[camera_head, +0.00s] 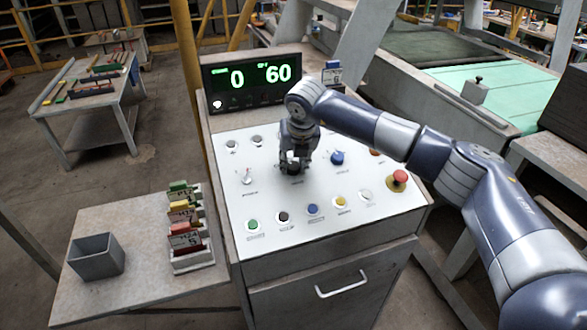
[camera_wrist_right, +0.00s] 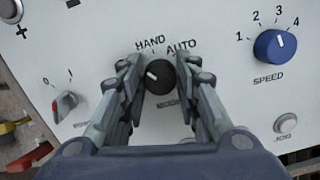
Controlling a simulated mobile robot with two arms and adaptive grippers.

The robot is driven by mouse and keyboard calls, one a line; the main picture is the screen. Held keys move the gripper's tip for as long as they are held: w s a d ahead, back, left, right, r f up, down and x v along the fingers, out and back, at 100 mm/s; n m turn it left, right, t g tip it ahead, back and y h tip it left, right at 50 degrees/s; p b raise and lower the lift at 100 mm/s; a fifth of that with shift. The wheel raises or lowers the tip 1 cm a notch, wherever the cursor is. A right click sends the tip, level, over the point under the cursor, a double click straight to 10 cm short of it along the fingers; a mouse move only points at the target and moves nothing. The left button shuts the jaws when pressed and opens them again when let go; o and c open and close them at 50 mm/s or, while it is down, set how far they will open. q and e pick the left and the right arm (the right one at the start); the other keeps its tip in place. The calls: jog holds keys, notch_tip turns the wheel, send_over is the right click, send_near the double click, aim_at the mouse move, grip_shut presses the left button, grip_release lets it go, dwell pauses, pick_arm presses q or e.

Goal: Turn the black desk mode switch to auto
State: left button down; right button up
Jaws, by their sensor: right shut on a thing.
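The black mode switch (camera_wrist_right: 161,76) shows in the right wrist view, on the white panel below the printed words HAND and AUTO. Its white pointer mark lies on the upper left side, toward HAND. My right gripper (camera_wrist_right: 160,88) has one finger on each side of the knob and is shut on it. In the head view my right gripper (camera_head: 292,165) reaches down onto the middle of the desk panel and hides most of the switch (camera_head: 292,170). My left gripper is not in view.
The blue speed knob (camera_wrist_right: 275,46) is right of the switch, and a 0/1 toggle (camera_wrist_right: 66,104) is left. A red emergency button (camera_head: 398,179) stands at the panel's right edge. Several push buttons line the front. A display (camera_head: 253,78) reads 0 and 60.

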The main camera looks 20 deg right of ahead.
jog(key=m+b, duration=0.8)
jog(key=b, duration=0.1)
jog(key=shift+f+h+b, duration=0.2)
jog(key=shift+h+b, duration=0.1)
jog(key=shift+h, duration=0.1)
jog(key=m+b, duration=0.3)
jog(key=m, duration=0.2)
jog(key=shift+r+g, duration=0.1)
jog(key=shift+g, duration=0.3)
jog(key=m+b, duration=0.1)
jog(key=m, duration=0.1)
jog(key=m+b, duration=0.1)
jog(key=m, duration=0.1)
jog(key=shift+s+r+m+g+b, duration=0.1)
jog(key=shift+r+m+g+b, duration=0.05)
jog(key=shift+m+g+b, duration=0.2)
jog(key=shift+d, duration=0.1)
jog(key=o, duration=1)
